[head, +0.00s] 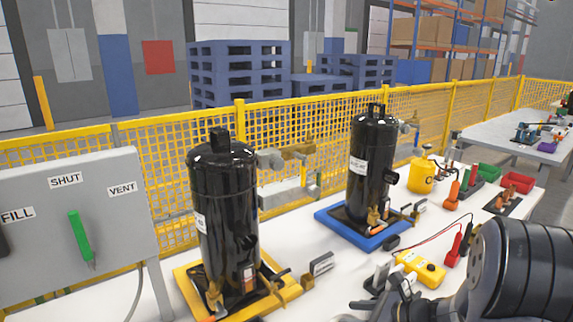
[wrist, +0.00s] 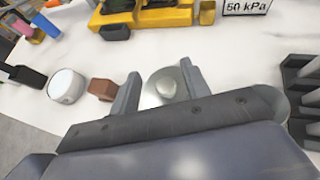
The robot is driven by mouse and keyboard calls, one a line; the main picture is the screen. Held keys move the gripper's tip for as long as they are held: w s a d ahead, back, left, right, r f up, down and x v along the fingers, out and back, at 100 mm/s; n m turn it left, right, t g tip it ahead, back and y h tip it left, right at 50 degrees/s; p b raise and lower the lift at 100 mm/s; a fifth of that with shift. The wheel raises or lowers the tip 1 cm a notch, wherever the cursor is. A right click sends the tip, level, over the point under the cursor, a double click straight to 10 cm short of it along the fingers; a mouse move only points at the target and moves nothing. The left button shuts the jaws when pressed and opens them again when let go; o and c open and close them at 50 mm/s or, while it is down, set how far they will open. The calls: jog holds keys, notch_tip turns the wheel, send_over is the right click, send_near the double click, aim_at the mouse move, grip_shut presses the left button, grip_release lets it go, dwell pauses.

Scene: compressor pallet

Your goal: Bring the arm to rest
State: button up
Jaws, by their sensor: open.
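My gripper (wrist: 160,82) is open in the wrist view, its two grey fingers pointing down toward the white table. A round silvery disc with a pale raised middle (wrist: 166,88) shows between and below the fingers. I cannot tell how far below them it is. In the head view my arm comes in from the lower right, and its end is low over the table front, left of the yellow meter (head: 420,268). The fingertips are hard to make out there.
Two black compressors stand on the table, one on a yellow base (head: 185,290), one on a blue base (head: 335,222). A grey panel (head: 120,225) with a green lever is at left. In the wrist view a white round cup (wrist: 66,86) and brown block (wrist: 102,89) lie left of my fingers.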

notch_tip(320, 180, down, 3)
jog(key=shift+f+b, duration=0.1)
jog(key=shift+b, duration=0.4)
jog(key=p+v, duration=0.2)
jog(key=v, duration=1)
jog(key=b+x, duration=0.1)
jog(key=x, duration=1.1)
jog(key=shift+a+r+b, duration=0.1)
jog(key=shift+r+b, duration=0.15)
jog(key=shift+b, duration=0.05)
notch_tip(320, 180, up, 10)
jog(key=p, duration=0.2)
jog(key=shift+w+a+f+m+t+h+p, duration=0.2)
jog(key=shift+w+m+t+h+p, duration=0.3)
jog(key=shift+w+m+t+h, duration=0.6)
jog(key=shift+w+a+f+m+t+h+p, duration=0.15)
jog(key=shift+w+m+t+h+p, duration=0.4)
jog(key=shift+w+m+h, duration=0.6)
jog(key=shift+w+a+f+m+t+h+p, duration=0.15)
jog(key=shift+w+m+t+h+p, duration=0.55)
jog(key=shift+m, duration=0.75)
jog(key=shift+s+d+f+h, duration=0.15)
jog(key=shift+s+f+h, duration=0.05)
jog(key=shift+h, duration=0.15)
